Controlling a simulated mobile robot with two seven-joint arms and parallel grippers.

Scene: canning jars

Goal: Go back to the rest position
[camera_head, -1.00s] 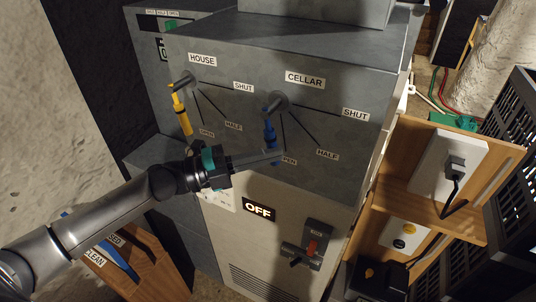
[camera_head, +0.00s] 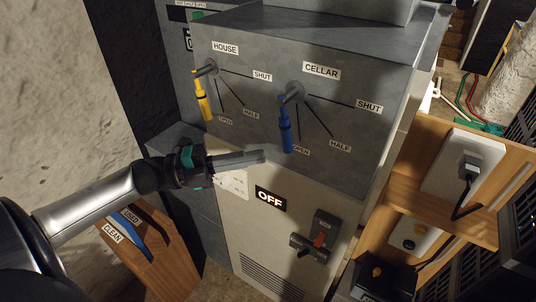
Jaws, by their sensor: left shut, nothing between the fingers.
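My left gripper (camera_head: 262,156) is shut and empty. It is in front of the grey cabinet, below and left of the blue lever, and appears apart from it. The blue CELLAR lever (camera_head: 285,130) hangs down near its OPEN mark. The yellow HOUSE lever (camera_head: 203,100) also hangs down near its OPEN mark. My right gripper is not in view.
A wooden shelf with a white socket (camera_head: 452,165) is at the right. A wooden box (camera_head: 160,250) with a blue item is lower left.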

